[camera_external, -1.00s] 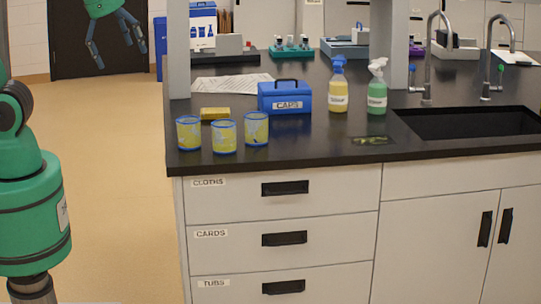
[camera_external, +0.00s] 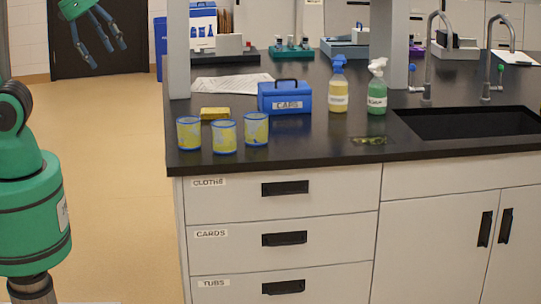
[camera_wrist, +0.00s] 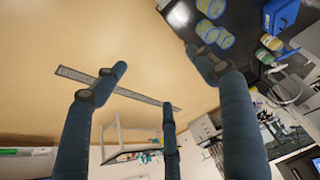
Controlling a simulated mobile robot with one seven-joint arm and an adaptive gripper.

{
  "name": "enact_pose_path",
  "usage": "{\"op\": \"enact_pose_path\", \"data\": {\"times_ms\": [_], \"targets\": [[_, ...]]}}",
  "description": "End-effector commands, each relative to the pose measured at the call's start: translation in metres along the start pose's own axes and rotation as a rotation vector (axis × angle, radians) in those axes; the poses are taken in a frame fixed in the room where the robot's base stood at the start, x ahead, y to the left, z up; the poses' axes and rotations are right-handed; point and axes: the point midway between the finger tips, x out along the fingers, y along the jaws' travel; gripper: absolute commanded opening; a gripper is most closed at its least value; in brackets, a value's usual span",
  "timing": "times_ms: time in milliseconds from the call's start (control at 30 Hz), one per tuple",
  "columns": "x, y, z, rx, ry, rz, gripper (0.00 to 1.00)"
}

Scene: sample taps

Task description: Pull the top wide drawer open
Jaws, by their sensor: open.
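The top wide drawer (camera_external: 235,193), labelled CLOTHS, is shut in the left part of the white cabinet, just below the black counter. Its black handle (camera_external: 285,188) is in the middle of its front. My gripper (camera_external: 102,40) is at the upper left of the external view, its blue fingers spread and empty, well apart from the drawer. In the wrist view the fingers of my gripper (camera_wrist: 150,85) are spread over the tan floor with nothing between them. The drawer cannot be made out in the wrist view.
Below are the CARDS drawer (camera_external: 235,242) and TUBS drawer (camera_external: 235,287), both shut. On the black counter (camera_external: 300,150) stand several yellow cups (camera_external: 224,137), a blue CARDS box (camera_external: 285,98), two spray bottles and a sponge. The floor (camera_external: 110,180) left of the cabinet is clear.

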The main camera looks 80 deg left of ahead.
Motion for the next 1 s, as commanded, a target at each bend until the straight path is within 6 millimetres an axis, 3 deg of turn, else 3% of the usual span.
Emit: {"op": "enact_pose_path", "data": {"times_ms": [33,133,167,467,1000], "targets": [[0.0,0.0,0.0,0.0,0.0,0.0,0.56],[0.0,0.0,-0.001,0.005,-0.003,-0.001,0.36],[0.001,0.0,-0.001,0.009,-0.004,-0.002,0.34],[0.012,-0.007,-0.015,0.144,-0.077,-0.036,0.34],[0.069,-0.026,-0.07,0.683,-0.36,-0.125,0.34]]}}
